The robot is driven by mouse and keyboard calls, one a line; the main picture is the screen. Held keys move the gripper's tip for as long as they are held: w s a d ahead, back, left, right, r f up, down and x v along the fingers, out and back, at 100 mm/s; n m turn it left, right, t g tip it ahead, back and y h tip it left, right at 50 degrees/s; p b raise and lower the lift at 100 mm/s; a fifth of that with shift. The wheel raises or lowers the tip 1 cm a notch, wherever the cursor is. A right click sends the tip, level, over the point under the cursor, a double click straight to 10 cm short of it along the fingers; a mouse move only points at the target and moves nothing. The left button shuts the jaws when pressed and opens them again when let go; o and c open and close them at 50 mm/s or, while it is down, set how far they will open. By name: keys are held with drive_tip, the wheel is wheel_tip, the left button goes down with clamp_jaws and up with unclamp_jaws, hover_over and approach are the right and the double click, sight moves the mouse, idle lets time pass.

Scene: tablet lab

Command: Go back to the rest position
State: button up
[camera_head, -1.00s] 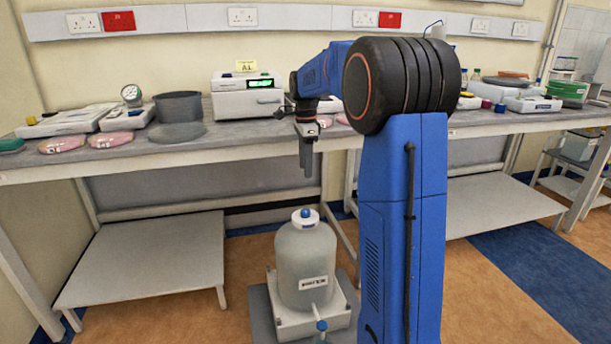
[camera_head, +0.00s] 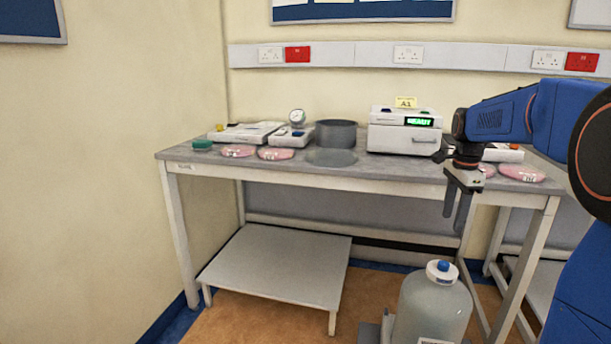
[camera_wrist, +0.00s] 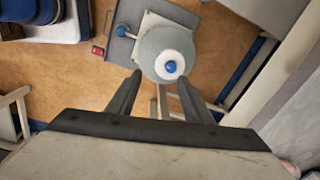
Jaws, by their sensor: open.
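My gripper (camera_head: 457,208) hangs pointing down at the front edge of the bench (camera_head: 290,172), right of the middle in the head view. Its two fingers are apart with nothing between them. In the wrist view my gripper (camera_wrist: 155,95) also shows open and empty. Beyond the fingers, well below, stands a large translucent bottle with a white cap and blue knob (camera_wrist: 180,50).
On the bench are a white instrument with a green display (camera_head: 404,133), a grey pot (camera_head: 335,134), a grey disc (camera_head: 332,158), a gauge (camera_head: 297,117) and several pink bags (camera_head: 276,154). A low grey platform (camera_head: 280,265) stands under the bench. A wall closes the left side.

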drive_tip(key=s+a+r+n+t, duration=0.1)
drive_tip(key=s+a+n, duration=0.45)
drive_tip(key=s, duration=0.35)
drive_tip(key=s+a+f+n+t, duration=0.1)
drive_tip(key=s+a+f+n, duration=0.2)
drive_tip(key=s, duration=0.5)
drive_tip(key=s+a+f+n+t, duration=0.1)
drive_tip(key=s+a+f+n, duration=0.1)
drive_tip(key=s+n, duration=0.3)
drive_tip(key=s+a+f+n+t, duration=0.1)
drive_tip(key=s+a+f+n, duration=0.2)
drive_tip(key=s, duration=0.9)
drive_tip(key=shift+a+f+n, duration=0.35)
drive_tip(key=shift+f+n, duration=0.6)
drive_tip(key=shift+n, duration=0.1)
